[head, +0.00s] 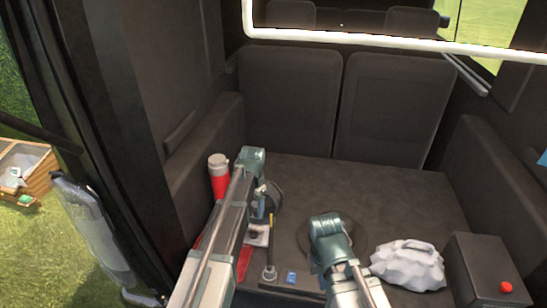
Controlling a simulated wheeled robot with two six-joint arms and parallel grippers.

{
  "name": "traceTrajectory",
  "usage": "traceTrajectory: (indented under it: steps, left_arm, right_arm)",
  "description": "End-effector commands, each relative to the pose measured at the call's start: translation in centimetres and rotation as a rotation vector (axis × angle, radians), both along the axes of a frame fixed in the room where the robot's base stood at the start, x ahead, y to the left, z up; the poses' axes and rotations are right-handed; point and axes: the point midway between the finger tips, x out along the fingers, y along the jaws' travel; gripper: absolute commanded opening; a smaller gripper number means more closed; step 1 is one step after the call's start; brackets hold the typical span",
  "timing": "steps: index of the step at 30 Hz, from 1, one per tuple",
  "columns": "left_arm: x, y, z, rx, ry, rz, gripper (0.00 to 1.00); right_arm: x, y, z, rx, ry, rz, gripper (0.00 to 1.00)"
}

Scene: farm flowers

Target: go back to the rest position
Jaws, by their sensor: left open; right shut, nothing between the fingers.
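My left arm comes in from the bottom left and reaches up over the cargo floor to a teal joint. My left gripper (258,236) is low beside that arm, open, with its fingers hard to make out and nothing seen held. My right arm comes in from the bottom right, ending in a teal part over the floor. My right gripper (327,258) is shut and empty, its fingertips mostly hidden by the teal part.
A red and white bottle (218,175) stands at the left wall. A white crumpled bag (408,265) and a dark box with a red button (505,287) are at the right. Dark seats (385,105) close off the back. A wooden crate (28,168) stands on grass outside.

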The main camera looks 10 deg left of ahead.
Motion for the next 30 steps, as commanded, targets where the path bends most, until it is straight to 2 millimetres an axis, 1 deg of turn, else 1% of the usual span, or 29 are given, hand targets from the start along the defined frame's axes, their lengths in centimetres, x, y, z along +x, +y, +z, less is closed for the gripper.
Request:
traceTrajectory:
  steps: [2, 5, 8, 9, 11, 12, 15, 18, 21, 22, 30]
  left_arm:
    - [-0.4, -0.3, 0.0, 0.000, 0.001, 0.001, 0.71]
    - [-2.8, -2.2, 0.0, 0.003, 0.005, 0.012, 0.71]
    - [-7.5, -5.5, 0.0, 0.011, 0.015, 0.045, 0.71]
    - [-9.7, -6.8, 0.0, 0.016, 0.020, 0.063, 0.71]
    - [-12.8, -8.5, 0.0, 0.023, 0.025, 0.090, 0.71]
    - [-14.8, -9.5, 0.0, 0.028, 0.028, 0.106, 0.71]
    - [-19.1, -11.3, 0.1, 0.041, 0.034, 0.148, 0.71]
    - [-22.1, -12.3, 0.1, 0.052, 0.034, 0.178, 0.71]
    - [-23.7, -12.8, 0.1, 0.059, 0.036, 0.199, 0.71]
    - [-23.9, -12.9, 0.1, 0.060, 0.036, 0.202, 0.71]
    - [-23.9, -13.0, 0.1, 0.060, 0.037, 0.209, 0.71]
  right_arm:
    - [0.0, 0.0, 0.0, 0.000, 0.000, 0.000, 0.00]
    - [0.0, 0.0, 0.0, 0.000, 0.000, 0.000, 0.00]
    - [0.0, 0.0, 0.0, 0.000, 0.000, 0.000, 0.00]
    - [0.0, 0.0, 0.0, 0.000, 0.000, 0.000, 0.00]
    - [0.0, 0.0, 0.0, 0.000, 0.000, 0.000, 0.00]
    - [0.0, 0.0, 0.0, 0.000, 0.000, 0.000, 0.00]
    - [0.0, 0.0, 0.0, 0.000, 0.000, 0.000, 0.00]
    - [0.0, 0.0, 0.0, 0.000, 0.000, 0.000, 0.00]
    - [0.0, 0.0, 0.0, 0.000, 0.000, 0.000, 0.00]
    - [0.0, 0.0, 0.0, 0.000, 0.000, 0.000, 0.00]
    - [0.0, 0.0, 0.0, 0.000, 0.000, 0.000, 0.00]
